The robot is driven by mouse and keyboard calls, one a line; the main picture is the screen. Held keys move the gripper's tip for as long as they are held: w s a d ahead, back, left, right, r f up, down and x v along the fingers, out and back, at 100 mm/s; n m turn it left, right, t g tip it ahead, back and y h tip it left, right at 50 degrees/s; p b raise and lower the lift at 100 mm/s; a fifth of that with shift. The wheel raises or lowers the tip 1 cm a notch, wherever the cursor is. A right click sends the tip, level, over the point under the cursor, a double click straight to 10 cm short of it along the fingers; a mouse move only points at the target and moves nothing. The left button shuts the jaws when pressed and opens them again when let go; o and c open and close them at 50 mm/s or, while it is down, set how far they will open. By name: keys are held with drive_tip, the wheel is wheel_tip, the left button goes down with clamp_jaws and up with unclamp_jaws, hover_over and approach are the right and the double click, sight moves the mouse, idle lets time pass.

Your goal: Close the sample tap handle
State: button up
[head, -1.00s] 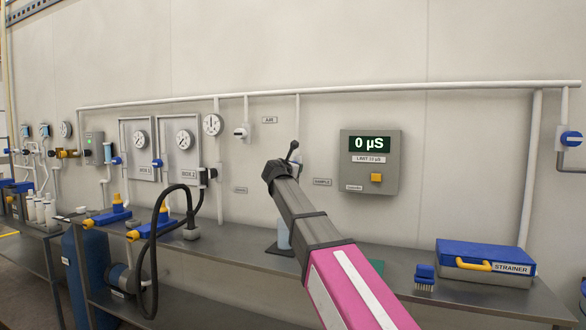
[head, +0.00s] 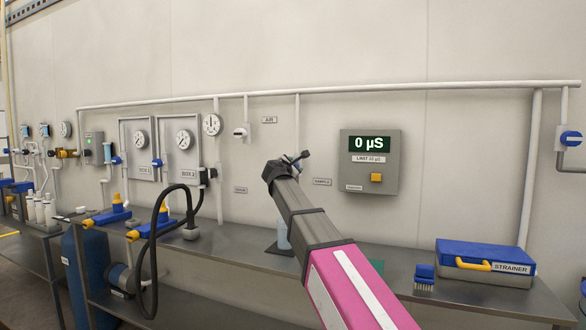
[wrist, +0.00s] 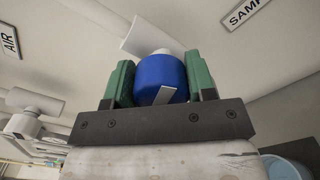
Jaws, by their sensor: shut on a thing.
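The sample tap handle (wrist: 160,75) is a blue round knob with a pale bar mark, in the middle of the wrist view. My gripper (wrist: 161,82) has a green finger on each side of the knob and is shut on it. A white pipe and fitting (wrist: 147,38) lie just behind the knob. In the head view my arm hides most of the tap, and only a small dark and bluish part of my gripper (head: 298,158) shows beyond the arm's end. The sample label (wrist: 246,12) is at the upper right of the wrist view.
A grey meter box (head: 370,180) reading 0 µS hangs to the right of my arm. The metal bench (head: 395,268) runs below, with a blue strainer case (head: 487,254) and a blue brush (head: 424,272) on it. Another white valve (head: 241,132) is on the wall at left.

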drive_tip(key=shift+m, duration=1.8)
drive_tip(key=o, duration=0.9)
drive_tip(key=shift+s, duration=0.1)
drive_tip(key=v, duration=1)
drive_tip(key=shift+s+a, duration=0.1)
drive_tip(key=shift+s, duration=0.2)
drive_tip(key=shift+s, duration=0.1)
